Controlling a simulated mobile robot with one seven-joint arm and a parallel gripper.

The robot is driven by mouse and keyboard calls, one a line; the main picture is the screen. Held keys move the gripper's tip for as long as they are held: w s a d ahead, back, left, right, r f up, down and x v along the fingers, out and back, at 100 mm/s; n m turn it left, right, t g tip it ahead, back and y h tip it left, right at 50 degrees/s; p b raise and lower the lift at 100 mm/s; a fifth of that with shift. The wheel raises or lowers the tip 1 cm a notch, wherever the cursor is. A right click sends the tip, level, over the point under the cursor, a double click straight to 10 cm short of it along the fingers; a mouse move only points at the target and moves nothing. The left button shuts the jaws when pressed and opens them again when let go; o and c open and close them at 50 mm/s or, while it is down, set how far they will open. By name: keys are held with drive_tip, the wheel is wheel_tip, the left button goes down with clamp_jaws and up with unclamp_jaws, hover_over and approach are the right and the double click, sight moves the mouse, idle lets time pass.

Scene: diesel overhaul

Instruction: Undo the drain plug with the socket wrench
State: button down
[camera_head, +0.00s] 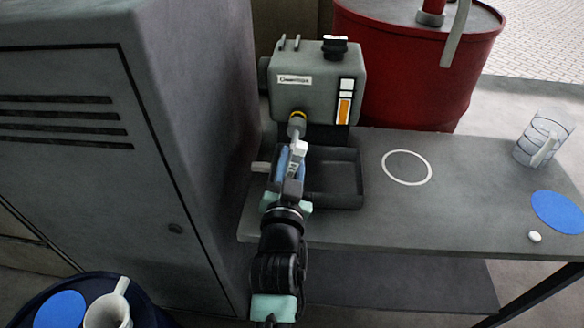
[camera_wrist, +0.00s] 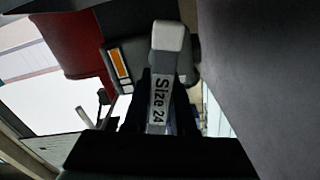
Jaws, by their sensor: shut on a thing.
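The grey box-shaped engine unit (camera_head: 318,90) stands on the bench, with a level strip on its front. A yellow ring (camera_head: 297,114) marks the drain plug's place low on that front; the plug itself is hidden behind the socket. The socket wrench (camera_head: 298,150) points at this spot, its grey socket end at the ring; I cannot tell how fully it is seated. My gripper (camera_head: 291,174) is shut on the wrench's handle. In the wrist view, the wrench (camera_wrist: 168,38) shows a "Size 24" label between the fingers of my gripper (camera_wrist: 160,108).
A dark open tray (camera_head: 361,185) sits below the unit. A grey cabinet (camera_head: 100,180) stands close on the left. A red drum (camera_head: 410,70) is behind. The bench (camera_head: 460,190) bears a white ring mark (camera_head: 407,167), a clear jug (camera_head: 541,140) and a blue disc (camera_head: 558,211).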

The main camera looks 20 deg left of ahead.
drive_tip(key=m+b, duration=0.3)
drive_tip(key=m, duration=0.4)
drive_tip(key=shift+r, duration=0.1)
drive_tip(key=m+b, duration=0.2)
drive_tip(key=m, duration=0.4)
drive_tip(key=shift+m, duration=0.3)
drive_tip(key=m+b, duration=0.1)
drive_tip(key=m, duration=0.5)
drive_tip(key=shift+m, duration=0.3)
drive_tip(key=m+b, duration=0.2)
drive_tip(key=m, duration=0.4)
drive_tip(key=shift+r, duration=0.1)
